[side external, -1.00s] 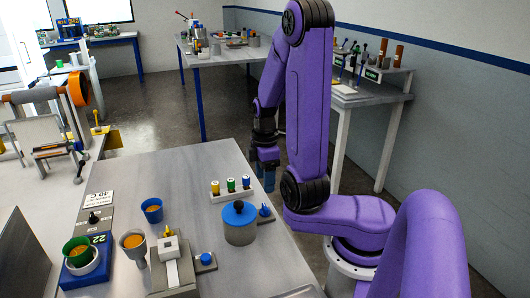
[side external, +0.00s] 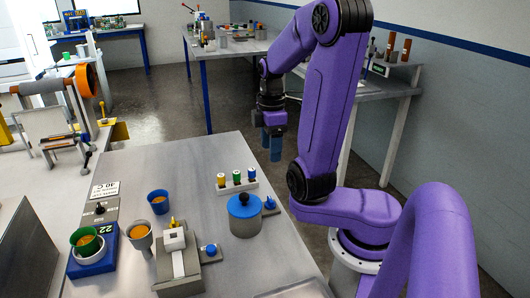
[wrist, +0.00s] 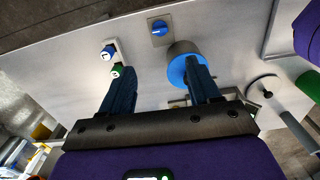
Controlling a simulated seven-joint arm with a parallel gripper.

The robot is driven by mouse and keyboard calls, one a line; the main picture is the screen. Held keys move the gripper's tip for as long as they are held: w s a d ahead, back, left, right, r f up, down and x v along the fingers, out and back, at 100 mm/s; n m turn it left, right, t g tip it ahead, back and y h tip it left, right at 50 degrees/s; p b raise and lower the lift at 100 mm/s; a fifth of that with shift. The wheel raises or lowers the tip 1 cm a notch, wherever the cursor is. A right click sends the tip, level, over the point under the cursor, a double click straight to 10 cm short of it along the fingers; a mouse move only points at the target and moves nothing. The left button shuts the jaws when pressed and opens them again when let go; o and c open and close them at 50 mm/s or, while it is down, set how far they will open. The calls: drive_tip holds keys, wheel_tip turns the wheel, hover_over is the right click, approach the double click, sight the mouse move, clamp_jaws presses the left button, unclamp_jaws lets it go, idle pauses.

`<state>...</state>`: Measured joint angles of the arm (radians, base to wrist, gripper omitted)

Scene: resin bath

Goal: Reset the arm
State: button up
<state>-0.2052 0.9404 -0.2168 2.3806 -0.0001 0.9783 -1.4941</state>
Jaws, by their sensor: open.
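My purple arm reaches up and over the back right edge of the grey table (side external: 150,180). My gripper (side external: 274,148) hangs with its blue fingers pointing down, just beyond that edge. In the wrist view my gripper (wrist: 160,90) shows two dark blue fingers set well apart with nothing between them. The gripper is open and empty and touches nothing that I can see.
A blue-lidded grey pot (side external: 244,214) and a rack of small capped vials (side external: 237,185) stand near the table's right side. Cups (side external: 158,201), a grey clamp-like block (side external: 178,262) and a blue scale (side external: 92,262) stand at left. Space around my gripper is clear.

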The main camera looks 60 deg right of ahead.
drive_tip(key=w+a+n, duration=0.1)
drive_tip(key=w+a, duration=0.3)
drive_tip(key=a, duration=0.2)
drive_tip(key=s+a+n, duration=0.1)
drive_tip(key=s+a, duration=0.4)
drive_tip(key=s, duration=0.2)
drive_tip(key=s+a+f+n, duration=0.1)
drive_tip(key=s+a+n, duration=0.1)
drive_tip(key=s+a, duration=0.3)
drive_tip(key=s, duration=0.3)
drive_tip(key=shift+s, duration=0.3)
drive_tip(key=shift+f, duration=0.1)
idle(1.0)
